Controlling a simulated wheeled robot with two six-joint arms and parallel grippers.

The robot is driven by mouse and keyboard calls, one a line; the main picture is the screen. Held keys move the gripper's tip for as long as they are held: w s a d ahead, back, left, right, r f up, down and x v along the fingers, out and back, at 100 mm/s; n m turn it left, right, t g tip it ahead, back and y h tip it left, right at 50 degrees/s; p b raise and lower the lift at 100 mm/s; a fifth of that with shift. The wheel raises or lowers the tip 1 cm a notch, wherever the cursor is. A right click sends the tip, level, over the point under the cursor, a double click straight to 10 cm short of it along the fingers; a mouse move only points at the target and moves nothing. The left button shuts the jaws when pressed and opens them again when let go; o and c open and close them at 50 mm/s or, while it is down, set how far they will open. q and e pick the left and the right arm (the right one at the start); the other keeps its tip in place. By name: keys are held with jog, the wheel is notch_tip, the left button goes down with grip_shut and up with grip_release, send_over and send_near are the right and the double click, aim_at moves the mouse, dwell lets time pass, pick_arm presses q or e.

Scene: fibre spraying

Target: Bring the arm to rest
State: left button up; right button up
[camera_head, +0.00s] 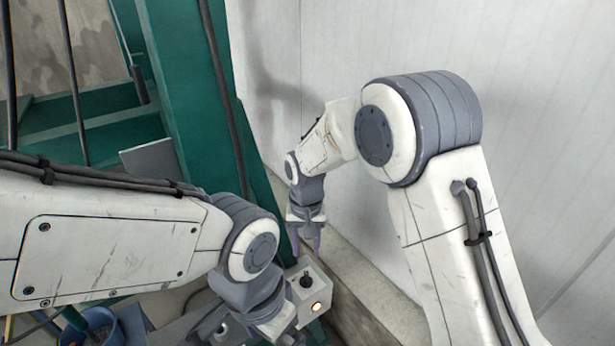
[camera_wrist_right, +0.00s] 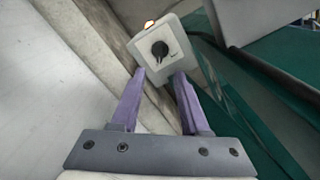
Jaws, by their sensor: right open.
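My right arm comes in from the lower right, bends at the elbow and reaches back along the pale wall. Its gripper (camera_head: 308,246) points down with its purple fingers apart and nothing between them. Below it in the picture is a small light-grey control box (camera_head: 318,300) with a black knob and a lit orange lamp. In the right wrist view the open fingers (camera_wrist_right: 161,75) point toward the box's knob face (camera_wrist_right: 146,49); I cannot tell whether they touch it. My left arm (camera_head: 110,250) comes in from the left, and its fingers are beyond the bottom edge.
A green steel frame (camera_head: 185,90) stands behind and left of the right gripper. The pale wall (camera_head: 540,80) is close beside the right arm, with a concrete ledge (camera_head: 365,300) at its foot. A blue bucket (camera_head: 98,322) is at the lower left.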

jog(key=s+r+n, duration=0.3)
jog(key=s+r, duration=0.5)
jog(key=s, duration=0.4)
jog(key=s+d+r+n, duration=0.1)
jog(key=s+d+n, duration=0.1)
jog(key=s, duration=0.5)
jog(key=s+d+r+n+y, duration=0.1)
jog(key=s+d+n, duration=0.1)
jog(key=s, duration=0.5)
jog(key=shift+s+d, duration=0.3)
jog(key=shift+d, duration=0.45)
